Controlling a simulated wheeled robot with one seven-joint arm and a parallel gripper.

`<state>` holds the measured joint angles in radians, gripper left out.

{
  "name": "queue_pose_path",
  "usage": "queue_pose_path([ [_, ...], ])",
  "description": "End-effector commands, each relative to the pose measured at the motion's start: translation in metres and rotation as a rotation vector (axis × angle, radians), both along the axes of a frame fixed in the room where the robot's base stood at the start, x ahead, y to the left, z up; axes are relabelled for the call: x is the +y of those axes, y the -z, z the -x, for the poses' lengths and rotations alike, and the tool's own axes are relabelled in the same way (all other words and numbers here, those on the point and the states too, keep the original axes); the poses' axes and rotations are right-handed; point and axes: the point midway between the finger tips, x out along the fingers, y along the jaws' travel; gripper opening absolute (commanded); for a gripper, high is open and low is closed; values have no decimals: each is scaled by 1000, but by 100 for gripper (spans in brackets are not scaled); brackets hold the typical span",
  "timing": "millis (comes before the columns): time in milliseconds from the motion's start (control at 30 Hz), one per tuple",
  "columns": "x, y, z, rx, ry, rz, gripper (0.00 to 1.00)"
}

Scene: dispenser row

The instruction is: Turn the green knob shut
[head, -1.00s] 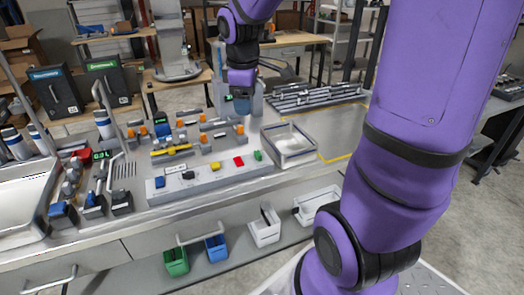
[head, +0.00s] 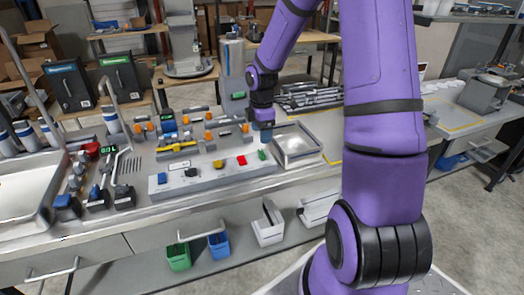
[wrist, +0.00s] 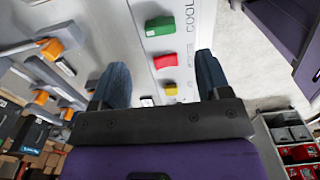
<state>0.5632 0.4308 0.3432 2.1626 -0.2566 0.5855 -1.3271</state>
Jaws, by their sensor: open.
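The green knob (head: 262,155) sits at the right end of a row of coloured knobs on a pale grey panel (head: 205,181). My gripper (head: 266,135) is just above it in the head view and empty. In the wrist view, the green knob (wrist: 159,26) lies beyond the fingertips, apart from them. My gripper's two blue fingers (wrist: 161,64) are spread wide there, with the red knob (wrist: 149,64) and the yellow knob (wrist: 170,89) showing between them. I cannot tell the exact height above the panel.
Red, yellow, black and blue knobs stand to the left of the green one. A steel basin (head: 297,146) is close on the right. Pipes with orange handles (head: 210,134) stand behind the panel. Green (head: 178,257) and blue (head: 218,246) bins sit below.

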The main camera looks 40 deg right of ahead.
Motion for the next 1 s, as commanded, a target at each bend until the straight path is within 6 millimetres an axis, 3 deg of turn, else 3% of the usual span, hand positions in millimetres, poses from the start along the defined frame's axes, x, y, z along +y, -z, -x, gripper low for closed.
queue_pose_path([
  [200,1,41,0,5,0,-2,70],
  [400,1,67,0,3,0,-1,70],
  [600,1,78,0,1,2,0,70],
  [867,0,79,0,0,2,0,70],
  [1000,0,79,0,0,2,0,43],
])
